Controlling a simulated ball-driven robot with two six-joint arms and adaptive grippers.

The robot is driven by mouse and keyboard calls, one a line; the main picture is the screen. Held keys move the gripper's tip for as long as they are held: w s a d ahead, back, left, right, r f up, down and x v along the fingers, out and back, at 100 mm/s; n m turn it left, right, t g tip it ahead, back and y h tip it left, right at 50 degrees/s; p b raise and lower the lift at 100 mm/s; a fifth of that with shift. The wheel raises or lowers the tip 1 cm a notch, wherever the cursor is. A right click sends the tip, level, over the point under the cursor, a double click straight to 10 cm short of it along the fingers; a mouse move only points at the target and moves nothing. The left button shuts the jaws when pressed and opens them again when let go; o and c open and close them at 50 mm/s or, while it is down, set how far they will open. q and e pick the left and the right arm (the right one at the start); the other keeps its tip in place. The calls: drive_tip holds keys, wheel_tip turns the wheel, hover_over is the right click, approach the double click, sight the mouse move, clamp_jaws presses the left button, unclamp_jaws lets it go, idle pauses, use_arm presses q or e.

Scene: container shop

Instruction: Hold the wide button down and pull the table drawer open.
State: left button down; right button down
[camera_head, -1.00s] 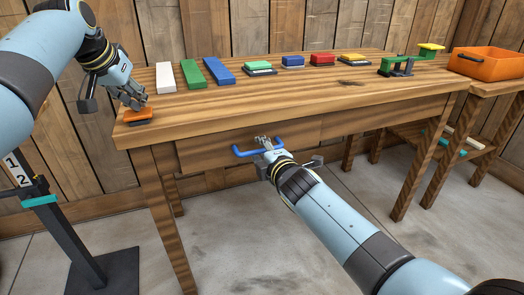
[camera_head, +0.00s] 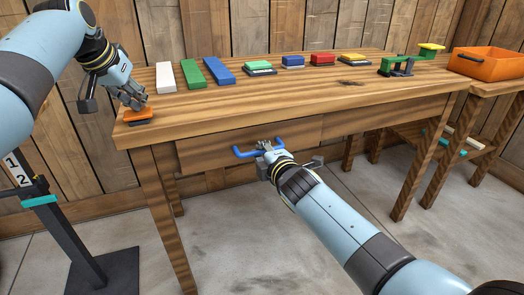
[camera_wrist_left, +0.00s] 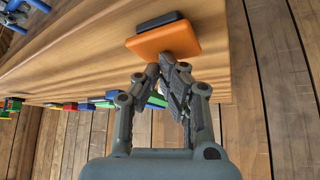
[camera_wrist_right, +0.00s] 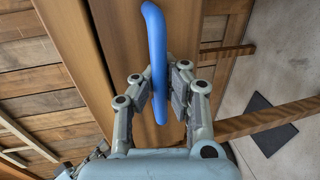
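The wide orange button (camera_head: 130,114) sits on a dark base at the table's left front corner. My left gripper (camera_head: 138,103) is shut, its fingertips at the orange plate; the left wrist view shows them against its edge (camera_wrist_left: 165,42). How far the button is pressed I cannot tell. The table drawer (camera_head: 205,154) has a blue bar handle (camera_head: 242,153), and its front looks about flush with the table. My right gripper (camera_head: 265,146) has a finger on each side of the handle, which also shows in the right wrist view (camera_wrist_right: 157,50). The fingers look closed on it.
On the tabletop stand white (camera_head: 166,78), green (camera_head: 190,74) and blue (camera_head: 216,70) blocks and several small coloured buttons. A green clamp-like piece (camera_head: 398,66) is at the right. An orange bin (camera_head: 485,64) stands on a side table. The floor before the drawer is clear.

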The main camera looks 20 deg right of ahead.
use_arm(q)
drive_tip(key=shift+s+f, duration=0.1)
drive_tip(key=shift+f, duration=0.05)
use_arm(e)
drive_tip(key=v, duration=0.2)
drive_tip(key=f+v, duration=0.1)
drive_tip(key=v, duration=0.1)
drive_tip(key=shift+s+r, duration=0.15)
drive_tip(key=shift+s, duration=0.35)
drive_tip(key=c, duration=2)
unclamp_jaws()
drive_tip(key=o, duration=0.7)
drive_tip(key=shift+c, duration=0.2)
drive_tip(key=v, duration=1.2)
